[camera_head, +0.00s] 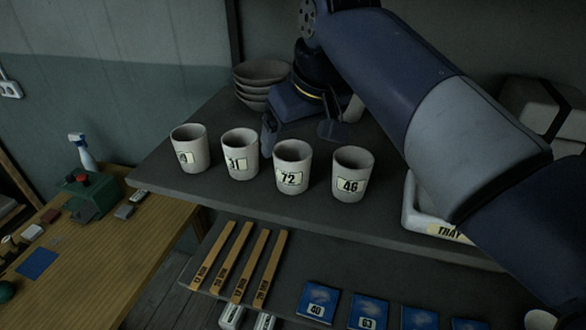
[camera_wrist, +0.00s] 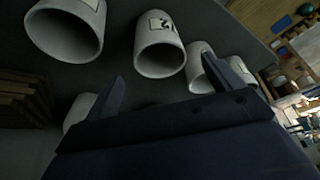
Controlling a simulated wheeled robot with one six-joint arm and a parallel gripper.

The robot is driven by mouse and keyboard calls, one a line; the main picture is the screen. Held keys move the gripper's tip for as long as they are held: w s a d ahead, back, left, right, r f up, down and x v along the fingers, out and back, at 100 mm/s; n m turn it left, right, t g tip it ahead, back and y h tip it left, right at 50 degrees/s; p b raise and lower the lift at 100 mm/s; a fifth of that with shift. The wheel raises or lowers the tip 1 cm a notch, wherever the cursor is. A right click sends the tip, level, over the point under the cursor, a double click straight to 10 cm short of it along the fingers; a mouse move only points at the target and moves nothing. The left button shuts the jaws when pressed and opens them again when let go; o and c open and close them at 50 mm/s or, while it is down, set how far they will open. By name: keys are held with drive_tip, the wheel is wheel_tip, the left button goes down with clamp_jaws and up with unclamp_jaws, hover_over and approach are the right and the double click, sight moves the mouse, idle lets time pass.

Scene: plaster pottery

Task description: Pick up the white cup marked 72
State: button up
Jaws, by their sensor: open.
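The white cup marked 72 (camera_head: 292,168) stands upright on the dark grey shelf (camera_head: 230,195), third from the left in a row of cups. My gripper (camera_head: 299,136) is open and empty just behind this cup, its fingers apart to either side in the picture. In the wrist view the cup with a partly readable label, apparently 72 (camera_wrist: 160,48), lies ahead between the open fingers of my gripper (camera_wrist: 162,70). I cannot tell whether the fingers touch any cup.
A cup marked 31 (camera_head: 240,155) stands left of it, another cup (camera_head: 190,149) farther left, and one marked 46 (camera_head: 351,174) to the right. Stacked bowls (camera_head: 262,72) stand behind. A white tray (camera_head: 412,215) is at the right. The shelf's front edge is close to the cups.

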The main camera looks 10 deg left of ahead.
sight(291, 160)
drive_tip(key=p+x, duration=0.1)
drive_tip(key=x, duration=0.6)
drive_tip(key=shift+s+d+f, duration=0.1)
drive_tip(key=shift+f, duration=0.3)
drive_tip(key=c, duration=1.2)
drive_tip(key=shift+r, duration=0.1)
